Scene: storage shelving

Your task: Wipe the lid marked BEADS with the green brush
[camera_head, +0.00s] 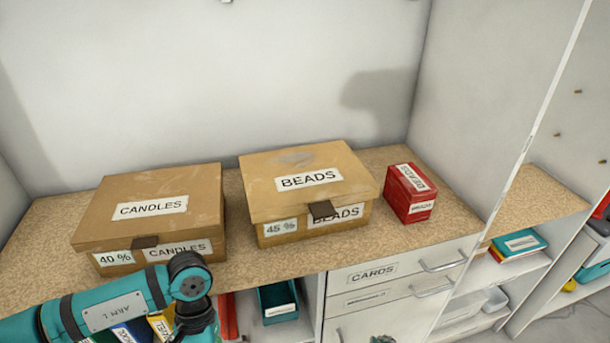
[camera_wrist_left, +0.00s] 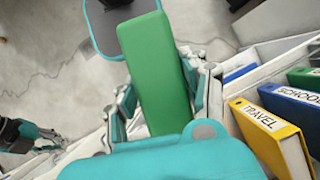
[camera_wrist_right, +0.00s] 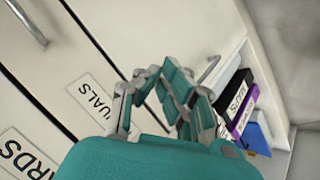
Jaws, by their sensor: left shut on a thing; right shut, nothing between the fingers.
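The cardboard box marked BEADS (camera_head: 290,228) stands on the worktop, its lid (camera_head: 262,190) on top. A grey smudge (camera_head: 295,158) shows near the back of that lid. The green brush (camera_wrist_left: 158,65) is in my left gripper (camera_wrist_left: 165,95), whose fingers lie on both sides of it; its bristles cannot be made out. In the head view my left arm reaches in at the lower left, in front of and below the worktop edge; the brush is not visible there. My right gripper (camera_wrist_right: 165,90) is shut and empty in front of the drawer fronts.
A CANDLES box (camera_head: 100,215) stands left of the BEADS box. A smaller red BEADS box (camera_head: 402,200) stands to the right, near a side panel (camera_head: 500,90). Below are drawers (camera_head: 390,272) with handles, a teal bin (camera_head: 279,300) and a yellow TRAVEL binder (camera_wrist_left: 270,140).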

